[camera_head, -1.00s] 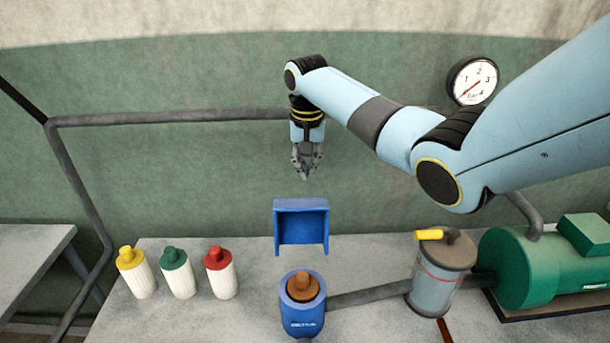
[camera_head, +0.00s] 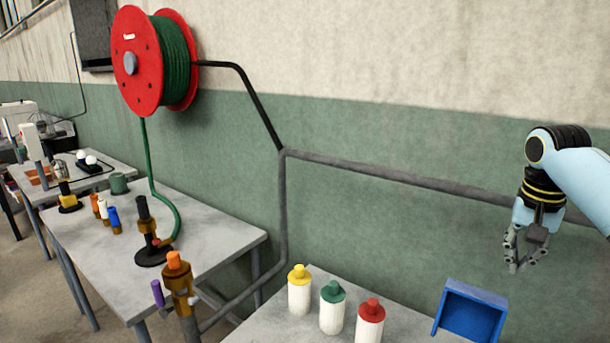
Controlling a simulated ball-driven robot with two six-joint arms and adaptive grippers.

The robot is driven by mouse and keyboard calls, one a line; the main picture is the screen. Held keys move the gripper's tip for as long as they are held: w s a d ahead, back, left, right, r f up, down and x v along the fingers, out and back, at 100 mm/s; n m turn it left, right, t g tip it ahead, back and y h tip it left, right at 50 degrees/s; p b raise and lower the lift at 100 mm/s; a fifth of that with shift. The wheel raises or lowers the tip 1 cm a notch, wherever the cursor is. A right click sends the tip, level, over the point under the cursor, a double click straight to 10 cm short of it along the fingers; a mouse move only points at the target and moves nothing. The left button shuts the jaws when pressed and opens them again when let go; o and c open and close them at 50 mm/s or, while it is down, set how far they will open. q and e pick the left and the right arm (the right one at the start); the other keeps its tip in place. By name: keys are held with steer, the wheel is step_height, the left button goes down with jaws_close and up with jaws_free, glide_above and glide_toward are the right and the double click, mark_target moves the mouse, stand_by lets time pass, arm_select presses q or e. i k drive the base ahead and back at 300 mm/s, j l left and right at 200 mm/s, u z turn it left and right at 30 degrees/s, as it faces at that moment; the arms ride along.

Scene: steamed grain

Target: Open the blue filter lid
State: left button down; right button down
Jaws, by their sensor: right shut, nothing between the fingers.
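The blue filter lid (camera_head: 472,312) is at the lower right. It is a blue, box-like cover with its hollow side facing me, and it stands raised, partly cut off by the lower edge. The filter body below it is out of view. My right gripper (camera_head: 516,264) hangs down from the right, above the lid and apart from it. Its fingers are shut and hold nothing. My left gripper is not in view.
White bottles with yellow (camera_head: 299,290), green (camera_head: 332,308) and red (camera_head: 370,322) caps stand left of the lid. A grey pipe (camera_head: 400,178) runs along the wall. A second table (camera_head: 210,225) with fittings and a red hose reel (camera_head: 138,62) are further left.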

mark_target(475, 315)
steer(key=k, duration=1.25)
